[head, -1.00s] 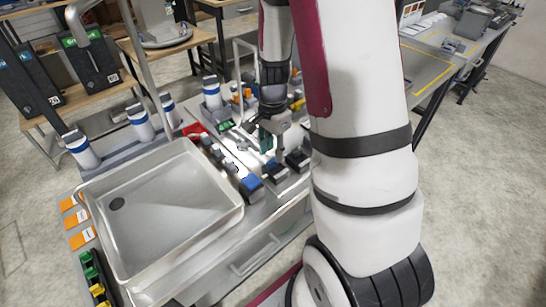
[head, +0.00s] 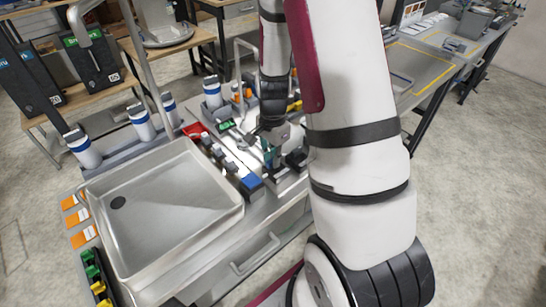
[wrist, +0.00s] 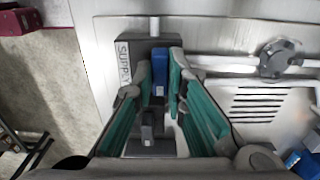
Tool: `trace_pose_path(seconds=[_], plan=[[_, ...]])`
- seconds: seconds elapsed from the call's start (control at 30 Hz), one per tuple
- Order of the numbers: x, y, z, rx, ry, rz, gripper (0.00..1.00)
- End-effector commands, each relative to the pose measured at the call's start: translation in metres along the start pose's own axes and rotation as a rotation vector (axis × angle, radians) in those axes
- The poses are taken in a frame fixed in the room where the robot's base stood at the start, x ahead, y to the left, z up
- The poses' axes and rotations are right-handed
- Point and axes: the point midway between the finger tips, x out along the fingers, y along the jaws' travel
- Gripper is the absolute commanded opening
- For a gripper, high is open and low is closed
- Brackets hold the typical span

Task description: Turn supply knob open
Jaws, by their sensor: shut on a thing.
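The supply knob (wrist: 160,72) is a blue handle on a dark grey block, beside a white label reading SUPPLY (wrist: 123,64). My gripper (wrist: 163,82) has its teal-padded fingers on either side of the knob and is shut on it, as the wrist view shows. The blue part points up the picture, roughly in line with the pipe at the block's top. In the head view my gripper (head: 271,155) is low over the bench behind my arm; the knob cannot be made out there.
A round grey fitting on pipes (wrist: 278,58) and a slotted vent (wrist: 262,103) lie right of the knob. Another blue part (wrist: 302,163) is at the lower right. A large metal sink (head: 165,205) fills the bench's left side in the head view.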

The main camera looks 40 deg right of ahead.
Motion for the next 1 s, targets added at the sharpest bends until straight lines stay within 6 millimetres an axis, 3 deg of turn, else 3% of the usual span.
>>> trace_pose_path(seconds=[0.37,1.0], plan=[[-0.0005,0.0002,0.0,-0.1,0.0,0.0,0.0],[-0.0011,0.0006,0.0001,-0.671,0.0,-0.001,0.0]])
